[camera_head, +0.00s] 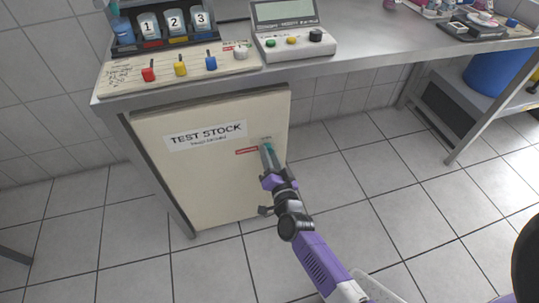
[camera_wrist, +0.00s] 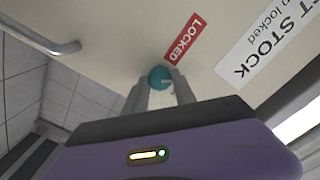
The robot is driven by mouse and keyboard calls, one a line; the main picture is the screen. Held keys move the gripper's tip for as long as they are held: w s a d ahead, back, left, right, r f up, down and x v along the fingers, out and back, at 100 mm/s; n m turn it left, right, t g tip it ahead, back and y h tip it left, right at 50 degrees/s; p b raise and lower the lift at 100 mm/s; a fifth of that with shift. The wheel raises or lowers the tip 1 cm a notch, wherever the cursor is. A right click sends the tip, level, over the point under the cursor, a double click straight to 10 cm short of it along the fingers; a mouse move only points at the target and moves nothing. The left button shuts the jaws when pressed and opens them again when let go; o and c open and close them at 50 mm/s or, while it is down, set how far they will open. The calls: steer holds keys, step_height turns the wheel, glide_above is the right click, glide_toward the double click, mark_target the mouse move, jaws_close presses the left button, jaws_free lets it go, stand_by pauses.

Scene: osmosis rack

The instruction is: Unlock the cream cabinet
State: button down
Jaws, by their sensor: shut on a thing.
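The cream cabinet (camera_head: 200,185) stands under the bench, its door carrying a "TEST STOCK" label (camera_head: 205,136). A red sign (camera_wrist: 185,40) on the door reads "LOCKED"; it also shows in the head view (camera_head: 246,151). A round teal knob (camera_wrist: 160,77) sits on the door just below the sign in the wrist view. My gripper (camera_wrist: 160,92) is at the door, its fingers shut on the teal knob. In the head view my gripper (camera_head: 268,158) reaches the door's right side and partly covers the knob. A metal bar handle (camera_wrist: 62,46) is on the door at the wrist view's upper left.
On the bench (camera_head: 370,60) above stand a control panel with red, yellow and blue knobs (camera_head: 180,68), numbered containers (camera_head: 172,22) and a meter (camera_head: 290,30). A blue barrel (camera_head: 495,70) is on a shelf at right. The tiled floor right of the cabinet is clear.

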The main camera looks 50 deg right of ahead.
steer(key=shift+m+b, duration=0.5)
steer(key=shift+m, duration=3.1)
steer(key=c, duration=1)
jaws_free()
steer(key=shift+s, duration=0.1)
steer(key=v, duration=0.7)
steer(key=shift+s+a, duration=0.2)
steer(key=shift+s, duration=0.1)
